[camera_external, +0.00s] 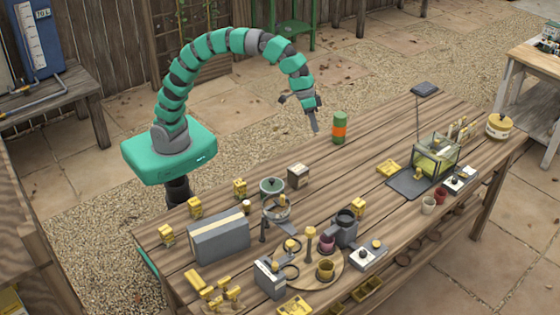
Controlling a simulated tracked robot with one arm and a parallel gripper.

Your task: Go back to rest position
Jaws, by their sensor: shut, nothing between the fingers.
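My gripper (315,122) hangs at the end of my arched green arm, above the back edge of the long wooden table (365,155). It points down, its fingers are together, and it holds nothing. A green cylinder with an orange band (340,128) stands upright just to the right of the gripper, apart from it in the picture.
A grey box (218,238), a lidded green pot (272,187) and several small yellow pieces crowd the table's near left part. A glass case (436,157) and a cream pot (499,126) stand towards the right. The table's back middle is mostly clear.

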